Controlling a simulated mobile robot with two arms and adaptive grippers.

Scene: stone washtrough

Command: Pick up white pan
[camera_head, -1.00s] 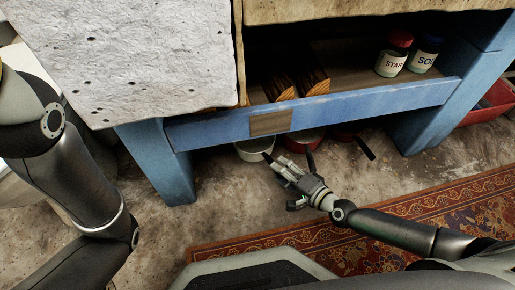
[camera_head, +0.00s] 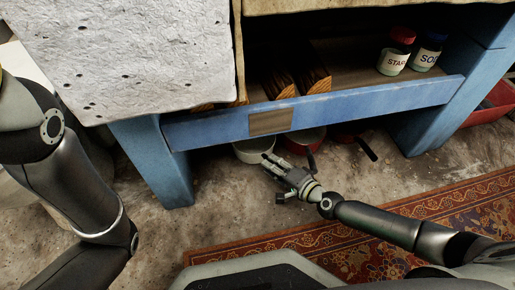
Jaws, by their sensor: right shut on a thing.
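The white pan (camera_head: 250,151) sits on the floor under the blue wooden frame, partly hidden by the frame's lower rail. My right gripper (camera_head: 271,163) is at the pan's near right side, shut on its handle. The fingers cover most of the handle. I cannot tell any gap between the pan and the floor. My left arm comes in at the left edge, but its gripper is out of view.
A red pan (camera_head: 305,140) stands close to the right of the white one, and a darker red pan (camera_head: 347,133) beyond it. The blue rail (camera_head: 350,108) passes low above them. A patterned rug (camera_head: 345,240) covers the near floor.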

